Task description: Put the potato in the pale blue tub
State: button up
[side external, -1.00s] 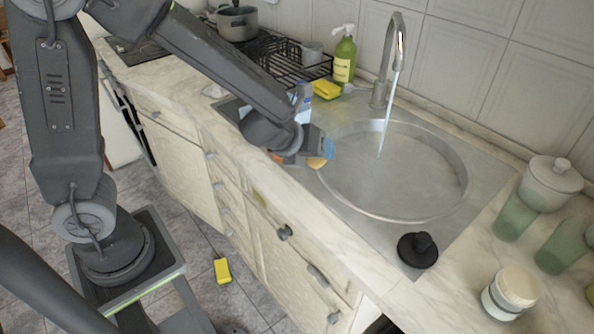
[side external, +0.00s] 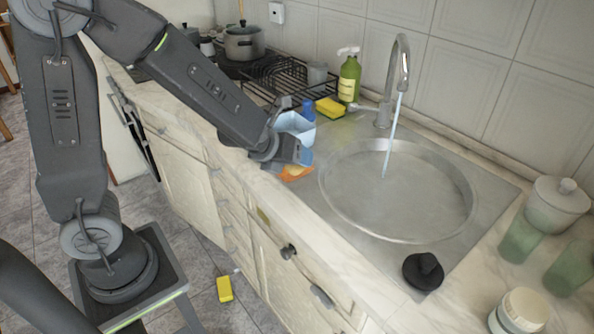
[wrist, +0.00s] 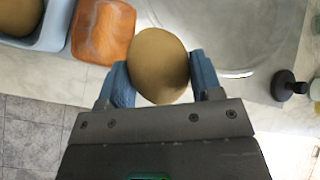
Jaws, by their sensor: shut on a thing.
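My gripper (wrist: 161,80) is shut on a smooth, brownish-yellow rounded potato (wrist: 160,62), held between its two blue fingers in the wrist view. In the side view my gripper (side external: 304,152) is over the counter left of the sink, and the potato cannot be made out there. The pale blue tub (wrist: 57,26) is at the top left of the wrist view, apart from the held potato, with another brownish rounded thing (wrist: 18,14) inside. In the side view the tub (side external: 294,124) shows just behind my gripper, partly hidden.
An orange-brown dish (wrist: 103,30) lies between the tub and the held potato; it also shows under my gripper (side external: 296,173). The round sink (side external: 400,237) with running tap (side external: 400,65) is to the right. A green bottle (side external: 349,78) and yellow sponge (side external: 330,107) stand behind.

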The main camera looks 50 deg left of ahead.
dwell(0.4)
